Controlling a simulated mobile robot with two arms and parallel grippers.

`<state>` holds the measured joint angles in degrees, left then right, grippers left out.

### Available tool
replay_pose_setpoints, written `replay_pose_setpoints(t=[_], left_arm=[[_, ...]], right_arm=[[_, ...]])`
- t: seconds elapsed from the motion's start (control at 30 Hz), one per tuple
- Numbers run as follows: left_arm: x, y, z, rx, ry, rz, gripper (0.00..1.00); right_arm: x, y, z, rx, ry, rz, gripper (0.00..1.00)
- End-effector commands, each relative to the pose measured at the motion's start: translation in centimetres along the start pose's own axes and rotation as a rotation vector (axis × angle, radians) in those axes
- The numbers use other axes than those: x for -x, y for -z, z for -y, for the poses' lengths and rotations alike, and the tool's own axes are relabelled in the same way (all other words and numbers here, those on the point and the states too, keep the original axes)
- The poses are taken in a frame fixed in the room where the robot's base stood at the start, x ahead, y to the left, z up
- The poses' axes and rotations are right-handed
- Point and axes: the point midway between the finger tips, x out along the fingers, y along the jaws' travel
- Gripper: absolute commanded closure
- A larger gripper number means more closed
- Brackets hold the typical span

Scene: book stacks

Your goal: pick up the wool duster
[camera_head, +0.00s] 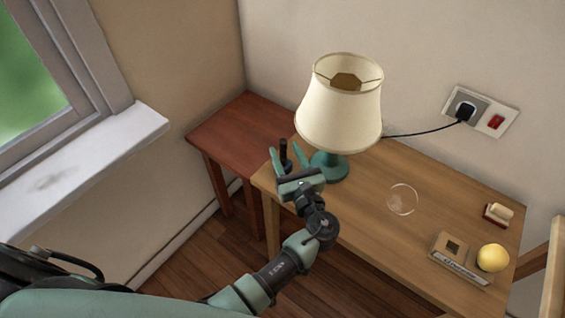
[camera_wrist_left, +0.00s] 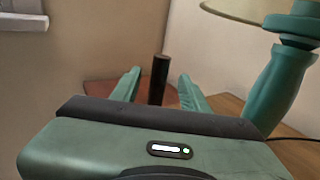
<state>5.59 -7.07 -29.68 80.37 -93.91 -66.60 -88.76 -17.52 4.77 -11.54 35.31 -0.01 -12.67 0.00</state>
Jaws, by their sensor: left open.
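My left gripper (camera_head: 286,155) is open at the left end of the wooden table, beside the lamp. A dark upright cylinder (camera_head: 284,152) shows between its two green fingers, with a gap on each side. It also shows in the left wrist view (camera_wrist_left: 159,78), between the open fingers (camera_wrist_left: 160,76). It could be the handle of the wool duster; no woolly head shows, and its lower end is hidden behind the gripper. Whether it is fully between the fingers or beyond them, I cannot tell. My right gripper is not in view.
A table lamp (camera_head: 340,110) with a green base stands close right of the gripper. A reddish side table (camera_head: 240,130) is behind left. The wooden table (camera_head: 440,210) holds a clear round object (camera_head: 402,200), a yellow ball (camera_head: 492,257), a small box (camera_head: 455,252) and a red-and-cream item (camera_head: 498,214).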

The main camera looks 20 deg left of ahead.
Motion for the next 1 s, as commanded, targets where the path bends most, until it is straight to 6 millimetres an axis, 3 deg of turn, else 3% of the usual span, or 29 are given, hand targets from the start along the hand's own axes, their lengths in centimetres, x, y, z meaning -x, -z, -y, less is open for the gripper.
replay_pose_setpoints(t=[0.1,0.3,0.53,0.57,0.7,1.0], left_arm=[[-1.6,0.4,-0.1,0.003,-0.002,0.002,0.55],[-4.4,0.4,-0.1,0.003,-0.001,0.001,0.55],[-4.7,0.2,-0.1,0.002,0.0,-0.001,0.55],[-4.7,0.2,-0.1,0.002,0.0,-0.001,0.6],[-4.7,0.2,-0.1,0.002,-0.001,-0.001,0.99],[-4.7,0.2,-0.1,0.003,-0.001,0.0,1.0]], right_arm=[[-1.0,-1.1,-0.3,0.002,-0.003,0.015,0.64],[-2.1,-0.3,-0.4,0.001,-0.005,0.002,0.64],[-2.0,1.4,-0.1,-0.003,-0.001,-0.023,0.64],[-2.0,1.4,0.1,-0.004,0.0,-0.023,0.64],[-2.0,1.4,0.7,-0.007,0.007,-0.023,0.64],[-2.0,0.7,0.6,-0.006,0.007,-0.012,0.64]])
